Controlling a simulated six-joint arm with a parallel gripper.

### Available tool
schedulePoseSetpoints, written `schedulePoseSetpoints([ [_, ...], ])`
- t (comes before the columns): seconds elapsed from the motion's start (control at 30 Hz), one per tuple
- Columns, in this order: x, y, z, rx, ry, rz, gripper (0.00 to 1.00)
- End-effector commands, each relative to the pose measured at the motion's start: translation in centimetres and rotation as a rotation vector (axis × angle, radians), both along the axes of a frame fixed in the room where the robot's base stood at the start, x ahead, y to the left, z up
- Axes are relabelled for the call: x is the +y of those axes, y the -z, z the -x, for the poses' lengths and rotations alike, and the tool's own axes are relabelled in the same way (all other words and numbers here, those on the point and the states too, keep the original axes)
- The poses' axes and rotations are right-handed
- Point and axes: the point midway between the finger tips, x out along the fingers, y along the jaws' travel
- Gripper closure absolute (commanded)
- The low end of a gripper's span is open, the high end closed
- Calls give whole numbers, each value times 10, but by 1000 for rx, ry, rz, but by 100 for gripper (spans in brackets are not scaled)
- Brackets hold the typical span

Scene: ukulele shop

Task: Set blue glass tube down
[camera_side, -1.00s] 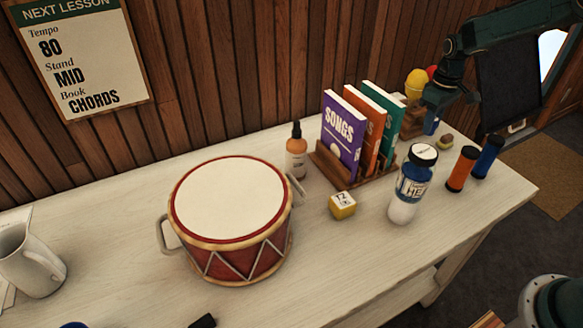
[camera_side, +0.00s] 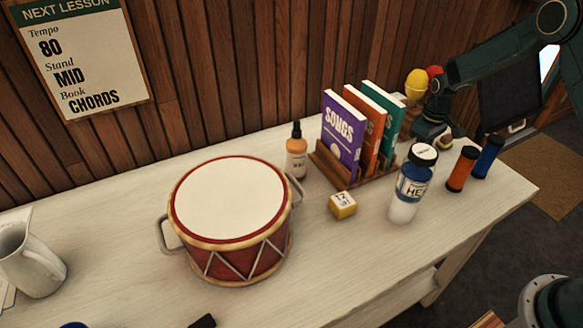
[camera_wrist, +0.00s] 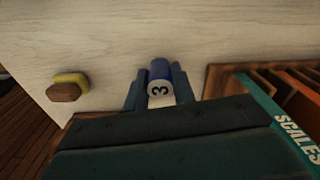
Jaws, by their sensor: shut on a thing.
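In the wrist view the blue glass tube (camera_wrist: 160,70), with a white band marked 3, sits between the two fingers of my gripper (camera_wrist: 157,88). My gripper is shut on it, and pale tabletop shows around it. In the side view my gripper (camera_side: 431,130) is low at the table's back right, just right of the book rack. There the tube is hidden or too dark to make out, and I cannot tell whether it touches the table (camera_side: 335,265).
The wooden rack (camera_side: 343,178) of upright books (camera_side: 343,135) stands close beside my gripper. A small yellow-and-brown thing (camera_wrist: 66,87) lies on the other side. A labelled jar (camera_side: 411,185), an orange cylinder (camera_side: 462,169) and a blue cylinder (camera_side: 488,156) stand nearer the front right.

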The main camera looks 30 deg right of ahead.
Motion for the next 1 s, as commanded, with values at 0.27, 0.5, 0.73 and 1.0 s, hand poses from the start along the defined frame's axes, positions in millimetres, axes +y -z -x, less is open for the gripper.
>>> schedulePoseSetpoints([
  [0.27, 0, 12, 0, -1, 0, 1, 96],
  [0.5, 0, 13, 0, -1, 0, 0, 96],
  [0.73, 0, 15, 0, -1, 0, 0, 53],
  [1.0, 0, 14, 0, -1, 0, 0, 53],
])
